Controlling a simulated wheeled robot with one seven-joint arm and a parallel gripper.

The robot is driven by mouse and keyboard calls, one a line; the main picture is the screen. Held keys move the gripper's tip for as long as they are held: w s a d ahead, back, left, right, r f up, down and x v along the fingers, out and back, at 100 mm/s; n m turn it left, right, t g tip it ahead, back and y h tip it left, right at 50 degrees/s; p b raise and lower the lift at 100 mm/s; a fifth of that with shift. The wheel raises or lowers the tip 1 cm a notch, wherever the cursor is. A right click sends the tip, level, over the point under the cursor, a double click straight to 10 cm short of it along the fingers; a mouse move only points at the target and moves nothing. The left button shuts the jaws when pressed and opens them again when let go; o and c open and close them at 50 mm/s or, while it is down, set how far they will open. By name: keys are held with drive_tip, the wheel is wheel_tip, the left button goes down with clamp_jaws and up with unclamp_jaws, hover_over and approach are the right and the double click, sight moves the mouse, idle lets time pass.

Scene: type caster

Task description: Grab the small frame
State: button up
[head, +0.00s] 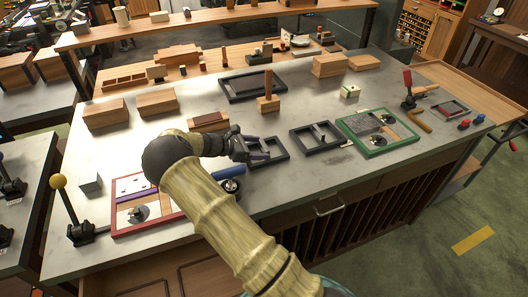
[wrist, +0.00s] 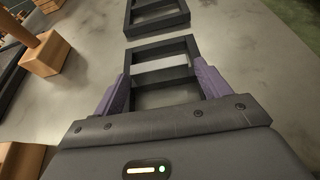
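Two small dark rectangular frames lie on the grey bench top. The nearer small frame (head: 283,142) is at my gripper (head: 243,150), and in the wrist view this frame (wrist: 165,47) lies between the two purple fingers of my gripper (wrist: 160,72). The fingers are wide apart, one along each outer side of the frame, very close to it or touching; I cannot tell which. The frame looks flat on the bench. The second dark frame (head: 316,135) lies just right of it, and beyond it in the wrist view (wrist: 157,24).
A larger dark tray (head: 252,86) and a wooden block with an upright handle (head: 268,103) stand behind. A green-rimmed board (head: 378,132) lies right, a red-rimmed board (head: 140,205) left. A blue-handled tool (head: 228,172) lies close to my gripper. Bare bench shows front right.

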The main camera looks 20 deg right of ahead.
drive_tip(key=c, duration=1.4)
drive_tip(key=shift+w+r, duration=0.1)
clamp_jaws()
drive_tip(key=shift+r, duration=0.1)
wheel_tip(320, 180, up, 10)
drive_tip(key=b, duration=0.1)
